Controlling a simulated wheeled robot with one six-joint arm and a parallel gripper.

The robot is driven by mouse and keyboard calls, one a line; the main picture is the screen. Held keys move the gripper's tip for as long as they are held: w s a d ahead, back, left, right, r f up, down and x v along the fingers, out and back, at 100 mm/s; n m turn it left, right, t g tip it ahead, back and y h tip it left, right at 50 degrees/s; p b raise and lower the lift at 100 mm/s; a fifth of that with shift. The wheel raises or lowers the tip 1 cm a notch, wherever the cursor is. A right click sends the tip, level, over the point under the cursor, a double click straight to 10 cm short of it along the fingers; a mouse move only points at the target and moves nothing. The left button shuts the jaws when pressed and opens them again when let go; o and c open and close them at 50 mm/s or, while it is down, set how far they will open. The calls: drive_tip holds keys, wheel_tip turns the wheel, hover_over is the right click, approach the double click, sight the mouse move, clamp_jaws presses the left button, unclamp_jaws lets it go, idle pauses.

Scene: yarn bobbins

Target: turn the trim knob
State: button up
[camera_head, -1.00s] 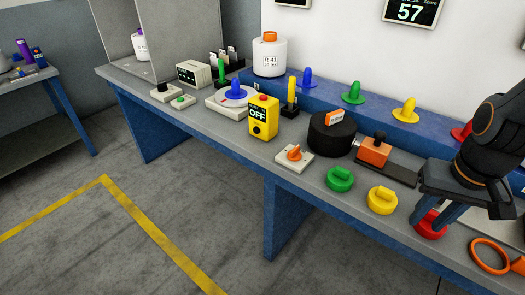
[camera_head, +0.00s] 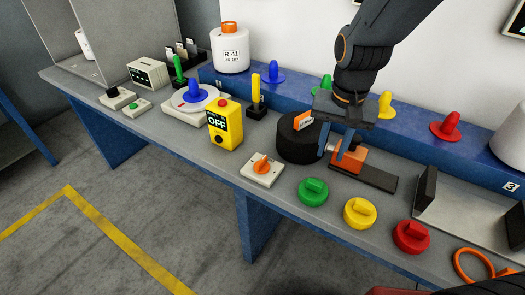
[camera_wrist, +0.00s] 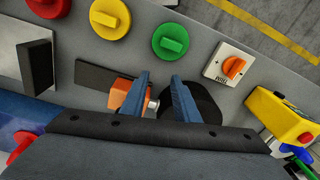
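An orange knob (camera_head: 262,165) sits on a white square plate (camera_head: 250,172) near the table's front edge; its lettering is too small to read surely, so I cannot confirm it is the trim knob. Both knob (camera_wrist: 234,67) and plate (camera_wrist: 216,75) show in the wrist view. My gripper (camera_head: 334,150) is open and hangs over the black drum (camera_head: 290,142) and the orange block (camera_head: 348,160). In the wrist view, my gripper's (camera_wrist: 160,80) blue fingers are apart, with a silver round part (camera_wrist: 152,104) of the orange block seen between them. Contact cannot be told.
Green (camera_head: 313,192), yellow (camera_head: 359,213) and red (camera_head: 410,236) round knobs line the front edge. A yellow OFF box (camera_head: 224,128) stands left of the plate. A dark plate (camera_head: 368,178) lies beside the orange block, and an upright black panel (camera_head: 425,189) stands further right.

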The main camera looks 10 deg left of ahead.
sight(262, 160)
drive_tip(key=a, duration=0.5)
drive_tip(key=w+a+m, duration=0.1)
drive_tip(key=a, duration=0.5)
drive_tip(key=w+a+m+p, duration=0.1)
drive_tip(key=a, duration=0.5)
drive_tip(key=shift+g, duration=0.4)
drive_tip(key=shift+a+f, duration=0.25)
drive_tip(key=shift+a, duration=0.05)
drive_tip(key=shift+f+p, duration=1)
drive_tip(key=shift+f, duration=2.7)
clamp_jaws()
